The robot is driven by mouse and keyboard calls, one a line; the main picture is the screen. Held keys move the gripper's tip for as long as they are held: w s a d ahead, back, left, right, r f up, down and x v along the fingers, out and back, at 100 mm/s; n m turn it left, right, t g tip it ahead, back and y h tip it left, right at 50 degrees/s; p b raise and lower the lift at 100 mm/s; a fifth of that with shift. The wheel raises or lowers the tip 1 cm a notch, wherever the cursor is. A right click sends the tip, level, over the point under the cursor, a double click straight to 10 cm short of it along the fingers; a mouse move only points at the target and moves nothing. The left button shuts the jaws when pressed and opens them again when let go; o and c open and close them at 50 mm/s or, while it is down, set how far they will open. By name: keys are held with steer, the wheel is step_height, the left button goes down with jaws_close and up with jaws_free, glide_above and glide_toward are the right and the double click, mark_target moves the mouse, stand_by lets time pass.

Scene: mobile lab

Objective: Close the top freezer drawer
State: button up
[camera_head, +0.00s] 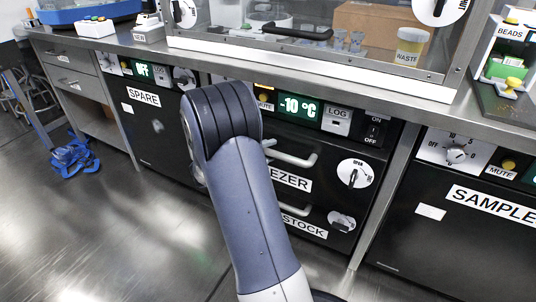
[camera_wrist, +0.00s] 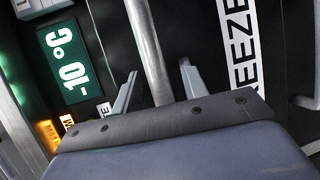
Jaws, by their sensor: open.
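The top freezer drawer has a black front with a white label ending in "EEZER" (camera_head: 290,180) and a round white dial. Its metal bar handle (camera_head: 290,157) shows just right of my arm; the left part is hidden. In the wrist view, the handle bar (camera_wrist: 147,45) runs between the two fingers of my gripper (camera_wrist: 158,67). The fingers are spread, one on each side of the bar, with visible gaps. I cannot tell how far the drawer stands out.
A lower drawer labelled "STOCK" (camera_head: 303,224) has its own handle and dial. Above is a panel with a green "-10 °C" display (camera_head: 298,107) and an on/off switch (camera_head: 374,131). The "SAMPLE" unit (camera_head: 490,204) stands right.

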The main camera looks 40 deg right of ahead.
steer(key=shift+d, duration=0.2)
steer(key=shift+c, duration=0.2)
jaws_close()
